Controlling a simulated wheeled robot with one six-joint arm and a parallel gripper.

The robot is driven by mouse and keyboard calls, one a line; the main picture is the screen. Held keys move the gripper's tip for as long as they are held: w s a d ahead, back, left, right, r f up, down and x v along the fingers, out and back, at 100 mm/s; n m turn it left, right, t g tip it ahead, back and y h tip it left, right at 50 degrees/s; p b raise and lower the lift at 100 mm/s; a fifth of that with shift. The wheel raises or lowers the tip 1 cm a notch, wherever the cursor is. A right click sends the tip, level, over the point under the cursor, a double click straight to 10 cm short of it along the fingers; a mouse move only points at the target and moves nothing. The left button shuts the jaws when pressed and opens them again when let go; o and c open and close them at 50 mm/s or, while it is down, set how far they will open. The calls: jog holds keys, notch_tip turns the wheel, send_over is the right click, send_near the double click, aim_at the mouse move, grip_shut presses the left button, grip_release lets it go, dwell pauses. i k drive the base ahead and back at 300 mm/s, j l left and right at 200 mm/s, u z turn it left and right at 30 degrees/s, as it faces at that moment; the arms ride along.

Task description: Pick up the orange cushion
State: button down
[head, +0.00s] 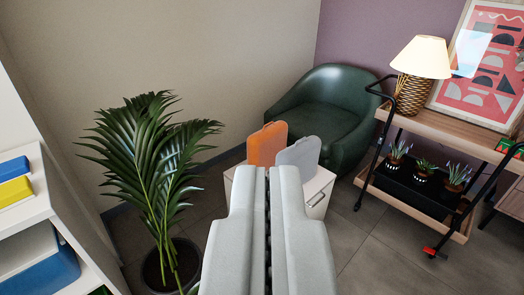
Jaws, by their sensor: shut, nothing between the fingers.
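The orange cushion (267,143) stands upright on the far side of my gripper, on a low white cabinet (318,195). A grey cushion (302,154) stands beside it on the right, partly overlapping it in the picture. My gripper (268,172) is in the lower middle of the head view, pointing away toward the cabinet. Its two fingers are shut with nothing between them. The gripper hides the lower edge of the orange cushion and much of the cabinet. I cannot see any contact between the fingers and the cushions.
A potted palm (152,165) stands left of the cabinet. A green armchair (325,105) is behind it. A trolley (430,180) with a lamp (421,62) and small plants is on the right. A white shelf (32,210) is at the left edge. Grey floor (385,260) is clear at lower right.

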aim_at(263, 146)
jog(key=i, duration=2.1)
